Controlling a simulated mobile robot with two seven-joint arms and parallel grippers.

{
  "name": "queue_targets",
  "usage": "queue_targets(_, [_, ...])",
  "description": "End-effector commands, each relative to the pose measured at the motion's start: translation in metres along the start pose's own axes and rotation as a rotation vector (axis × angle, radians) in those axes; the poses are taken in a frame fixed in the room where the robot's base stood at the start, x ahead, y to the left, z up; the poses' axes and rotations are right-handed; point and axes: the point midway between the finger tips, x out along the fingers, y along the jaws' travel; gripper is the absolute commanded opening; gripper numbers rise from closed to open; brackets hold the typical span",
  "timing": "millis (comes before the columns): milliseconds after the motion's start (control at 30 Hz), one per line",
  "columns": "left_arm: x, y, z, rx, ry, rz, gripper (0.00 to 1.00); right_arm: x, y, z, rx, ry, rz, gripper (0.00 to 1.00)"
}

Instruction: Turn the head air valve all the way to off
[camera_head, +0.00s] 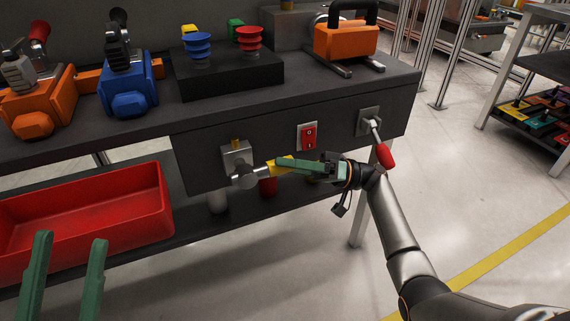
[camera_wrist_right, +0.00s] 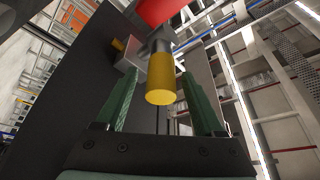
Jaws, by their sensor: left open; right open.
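A valve with a grey body (camera_head: 237,157) and a yellow handle (camera_head: 273,166) is mounted on the left part of the dark front panel. Its handle points to the right in the head view. My right gripper (camera_head: 285,164) is at the handle. In the right wrist view, the yellow handle (camera_wrist_right: 161,80) lies between the two green fingers of the right gripper (camera_wrist_right: 165,85), with gaps visible on both sides. The right gripper is open. My left gripper (camera_head: 70,237) is open and empty at the lower left, in front of the red bin.
The panel also bears a red rocker switch (camera_head: 308,137) and a red-handled lever (camera_head: 385,154) to the right. A red bin (camera_head: 130,222) sits on the lower shelf. Orange and blue units (camera_head: 128,92), suction cups (camera_head: 198,46) and an orange unit (camera_head: 345,40) stand on the bench.

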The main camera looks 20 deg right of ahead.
Motion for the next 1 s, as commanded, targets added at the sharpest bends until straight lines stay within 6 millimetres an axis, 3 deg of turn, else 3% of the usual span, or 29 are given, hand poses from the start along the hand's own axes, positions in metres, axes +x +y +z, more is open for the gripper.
queue_targets(200, [0.001, -0.001, -0.001, 0.000, 0.000, 0.000, 0.50, 0.001, -0.003, -0.003, -0.002, 0.000, 0.000, 0.70])
queue_targets(367, [0.008, -0.005, -0.009, -0.006, 0.002, -0.002, 0.50, 0.008, -0.020, -0.018, -0.004, -0.002, -0.001, 0.70])
queue_targets(833, [0.032, -0.020, -0.036, -0.013, 0.020, -0.003, 0.50, 0.032, -0.102, -0.020, 0.004, -0.008, -0.010, 0.70])
queue_targets(1000, [0.037, -0.023, -0.043, 0.007, 0.026, -0.001, 0.50, 0.038, -0.127, -0.006, 0.007, -0.007, -0.009, 0.70])
